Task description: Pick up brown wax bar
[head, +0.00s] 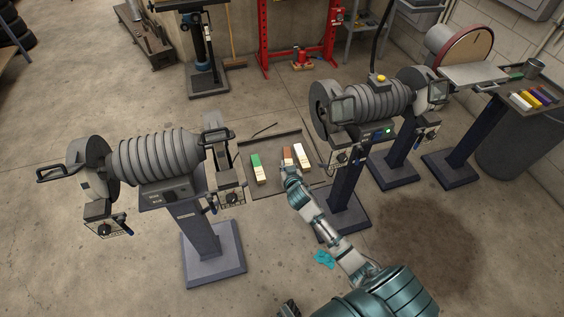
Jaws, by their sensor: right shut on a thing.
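The brown wax bar (287,153) stands out between the green bar and the white bar on a dark tray (276,143) in the middle of the head view. Its lower end has a pale wrapper and meets my right gripper (290,169). My right gripper is shut on the brown bar at that near end; the fingers are small and partly hidden by the wrist. Whether the bar is clear of the tray cannot be told.
A green bar (257,165) lies left of the brown one, and a white bar (299,154) lies close on its right. Grinding machines stand left (160,157) and right (365,103) of the tray. More coloured bars (533,98) lie far right.

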